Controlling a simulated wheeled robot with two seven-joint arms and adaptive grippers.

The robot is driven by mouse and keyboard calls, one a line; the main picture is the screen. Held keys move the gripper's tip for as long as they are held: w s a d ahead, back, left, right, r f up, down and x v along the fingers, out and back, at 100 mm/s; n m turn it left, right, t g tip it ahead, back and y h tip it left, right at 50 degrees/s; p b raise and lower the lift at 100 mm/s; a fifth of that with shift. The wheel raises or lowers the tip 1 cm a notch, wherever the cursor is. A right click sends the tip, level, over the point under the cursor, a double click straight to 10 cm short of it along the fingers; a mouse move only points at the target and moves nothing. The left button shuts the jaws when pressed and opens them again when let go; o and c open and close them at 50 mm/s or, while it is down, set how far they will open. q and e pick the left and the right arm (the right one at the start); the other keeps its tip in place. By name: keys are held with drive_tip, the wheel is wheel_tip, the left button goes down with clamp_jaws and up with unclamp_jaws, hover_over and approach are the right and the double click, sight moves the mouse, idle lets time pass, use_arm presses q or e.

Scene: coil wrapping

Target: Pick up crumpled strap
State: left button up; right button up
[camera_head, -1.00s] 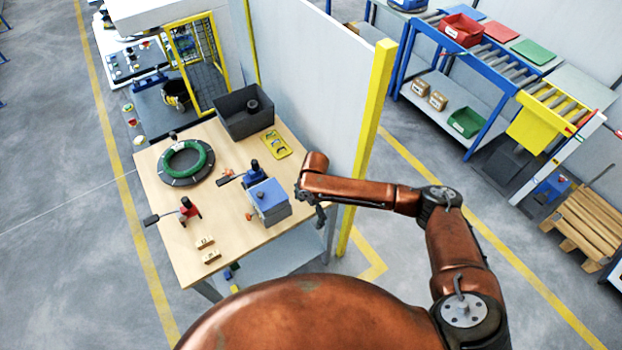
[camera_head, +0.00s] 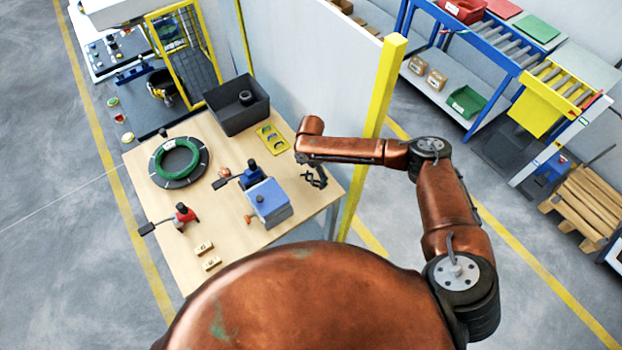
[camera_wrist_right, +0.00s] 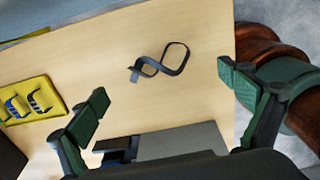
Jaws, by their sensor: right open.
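The crumpled strap (camera_wrist_right: 158,67), a dark band bent into loops, lies on the light wooden table (camera_wrist_right: 190,25) in the right wrist view. My right gripper (camera_wrist_right: 163,88) is open, with its green-padded fingers wide apart and nothing between the tips. The strap appears ahead of the fingers, apart from them. In the head view the right gripper (camera_head: 315,177) is a small dark shape below the copper wrist, right of the blue-topped device; the strap cannot be told apart from it there. My left gripper is not in view.
The blue-topped device (camera_head: 269,203) stands close left of the right gripper. A green coil (camera_head: 176,158), a dark bin (camera_head: 237,105), a yellow tray (camera_head: 272,139) and a red-handled tool (camera_head: 184,216) occupy the table. A yellow post (camera_head: 383,85) and partition stand behind my arm.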

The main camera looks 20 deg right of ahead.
sight(311, 178)
wheel_tip(311, 178, down, 3)
drive_tip(key=shift+r+p, duration=0.1)
drive_tip(key=shift+p, duration=0.2)
drive_tip(key=shift+f, duration=0.65)
drive_tip(key=c, duration=0.7)
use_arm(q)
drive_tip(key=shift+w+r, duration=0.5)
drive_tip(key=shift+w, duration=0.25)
use_arm(e)
drive_tip(key=c, duration=0.3)
